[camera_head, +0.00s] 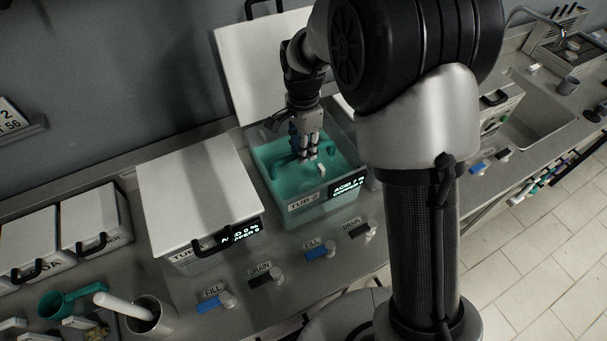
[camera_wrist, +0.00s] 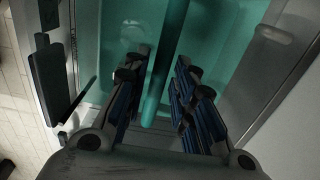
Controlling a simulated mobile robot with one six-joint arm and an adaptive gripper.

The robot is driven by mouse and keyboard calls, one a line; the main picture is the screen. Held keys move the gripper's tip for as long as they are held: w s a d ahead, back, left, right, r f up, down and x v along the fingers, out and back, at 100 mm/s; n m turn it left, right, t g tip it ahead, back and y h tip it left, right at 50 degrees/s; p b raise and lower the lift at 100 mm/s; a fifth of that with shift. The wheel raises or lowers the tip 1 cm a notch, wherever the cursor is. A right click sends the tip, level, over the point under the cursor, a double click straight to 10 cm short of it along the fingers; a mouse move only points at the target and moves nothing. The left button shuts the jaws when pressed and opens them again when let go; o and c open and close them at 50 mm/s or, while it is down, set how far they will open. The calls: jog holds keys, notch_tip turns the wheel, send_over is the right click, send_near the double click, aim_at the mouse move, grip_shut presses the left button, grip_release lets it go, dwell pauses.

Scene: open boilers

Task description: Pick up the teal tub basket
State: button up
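The teal tub basket (camera_head: 284,164) sits inside the open tub labelled TUB 2 (camera_head: 305,203), in teal liquid, and only its upper bar shows clearly. My gripper (camera_head: 309,153) points down over the tub, close to that bar. In the wrist view, my gripper (camera_wrist: 160,62) is open, with a dark teal bar (camera_wrist: 168,50) running between its two blue-padded fingers. There is a visible gap on each side of the bar. The basket's lower part is hidden by the liquid, and my fingers cover part of the bar.
TUB 2's white lid (camera_head: 255,65) stands raised behind it. A closed tub (camera_head: 195,190) is on its left. Fill and drain levers (camera_head: 318,250) line the counter front. A teal handled vessel (camera_head: 65,300) and a metal pot (camera_head: 150,317) stand front left.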

notch_tip(320, 180, down, 2)
jog(key=shift+f, duration=0.15)
jog(key=shift+c, duration=0.4)
grip_shut()
